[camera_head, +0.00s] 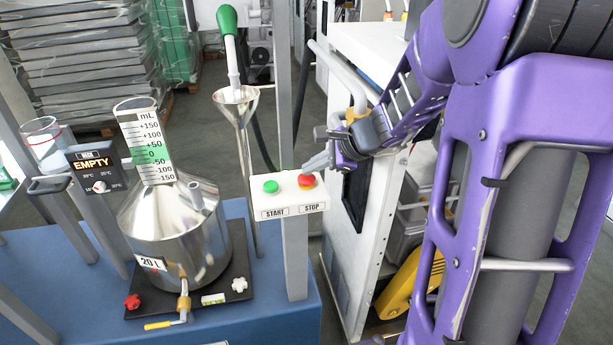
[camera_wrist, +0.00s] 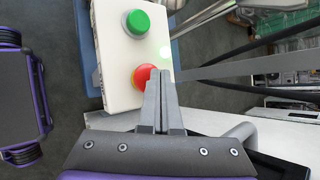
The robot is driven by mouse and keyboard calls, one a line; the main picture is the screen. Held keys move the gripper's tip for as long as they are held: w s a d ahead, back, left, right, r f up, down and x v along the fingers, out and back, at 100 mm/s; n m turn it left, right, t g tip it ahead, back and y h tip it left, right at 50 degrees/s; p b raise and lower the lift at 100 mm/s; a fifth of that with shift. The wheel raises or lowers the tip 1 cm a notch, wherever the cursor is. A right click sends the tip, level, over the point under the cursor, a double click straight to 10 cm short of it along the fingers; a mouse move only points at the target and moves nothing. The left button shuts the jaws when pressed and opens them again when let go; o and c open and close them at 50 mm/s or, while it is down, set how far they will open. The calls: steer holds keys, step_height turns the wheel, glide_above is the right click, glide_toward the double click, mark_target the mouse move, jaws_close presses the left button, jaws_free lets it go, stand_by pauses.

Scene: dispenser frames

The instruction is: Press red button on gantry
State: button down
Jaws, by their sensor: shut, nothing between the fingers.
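The red button (camera_head: 306,181) sits above the STOP label on a white button box (camera_head: 270,212) fixed to the gantry post (camera_head: 295,258). A green button (camera_head: 270,187) above the START label is to its left. In the wrist view the red button (camera_wrist: 143,75) is partly covered by my fingertips, and the green button (camera_wrist: 136,22) is clear beyond it. My gripper (camera_head: 308,168) is shut and empty. Its fingertips (camera_wrist: 164,72) are right at the red button's edge; I cannot tell whether they touch it. The shut fingers also show in the wrist view.
A steel 20 L vessel (camera_head: 178,240) stands on a black plate left of the post, with a funnel (camera_head: 236,98) behind it. A display (camera_head: 95,168) reads EMPTY. A white cabinet (camera_head: 355,250) stands close right of the post, under my arm.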

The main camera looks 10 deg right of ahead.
mark_target(311, 177)
steer(key=shift+f, duration=0.3)
stand_by(0.5)
steer(key=shift+r+p, duration=0.55)
steer(key=shift+r, duration=0.35)
step_height(311, 177, up, 5)
steer(key=p, duration=0.4)
steer(key=shift+r, duration=0.1)
stand_by(0.5)
